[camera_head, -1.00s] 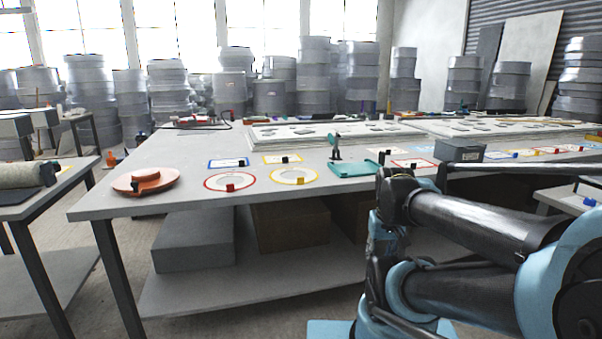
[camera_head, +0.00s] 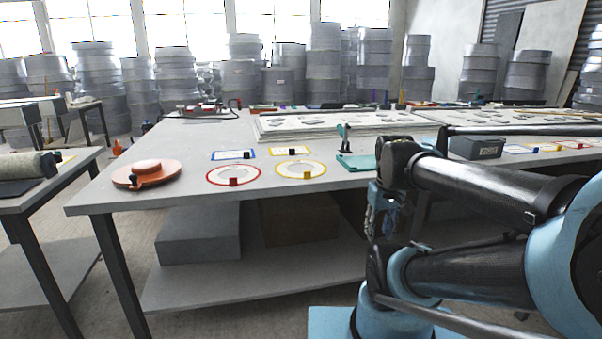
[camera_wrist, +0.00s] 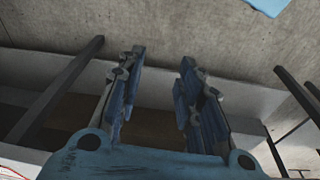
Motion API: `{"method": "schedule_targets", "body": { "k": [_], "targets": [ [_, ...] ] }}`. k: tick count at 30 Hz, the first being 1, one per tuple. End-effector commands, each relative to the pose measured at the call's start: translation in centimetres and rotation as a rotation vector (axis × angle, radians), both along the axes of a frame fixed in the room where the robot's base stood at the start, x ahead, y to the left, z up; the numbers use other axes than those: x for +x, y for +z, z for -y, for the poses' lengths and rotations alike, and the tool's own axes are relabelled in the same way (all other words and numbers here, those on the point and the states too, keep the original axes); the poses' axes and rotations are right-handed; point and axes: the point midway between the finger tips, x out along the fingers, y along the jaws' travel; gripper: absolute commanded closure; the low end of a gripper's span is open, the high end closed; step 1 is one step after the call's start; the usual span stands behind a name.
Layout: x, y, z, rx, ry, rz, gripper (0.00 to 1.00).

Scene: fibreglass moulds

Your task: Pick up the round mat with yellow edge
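My gripper (camera_head: 381,218) hangs at the table's front edge, to the right of and below the mat. In the wrist view my gripper (camera_wrist: 160,68) has its two fingers apart with nothing between them, over the floor and the table's lower shelf.
The table top (camera_head: 130,220) also holds an orange disc tool (camera_head: 147,173), a blue-edged card (camera_head: 226,155), a yellow-edged card (camera_head: 284,150), a teal tray (camera_head: 357,163) and a grey box (camera_head: 478,148). A large white panel (camera_head: 330,125) lies behind.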

Motion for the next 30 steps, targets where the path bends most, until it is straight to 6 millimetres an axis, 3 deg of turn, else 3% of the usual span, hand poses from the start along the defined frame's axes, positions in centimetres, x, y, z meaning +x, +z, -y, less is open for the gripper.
{"method": "schedule_targets", "body": {
  "k": [6,15,24,30],
  "targets": [
    [5.3,6.6,-1.9,-0.038,0.292,-0.029,0.67],
    [13.0,14.0,-5.8,-0.084,0.705,-0.067,0.67],
    [20.9,19.6,-11.2,-0.120,1.121,-0.098,0.67],
    [25.7,22.1,-15.5,-0.136,1.387,-0.116,0.67]
  ]
}}
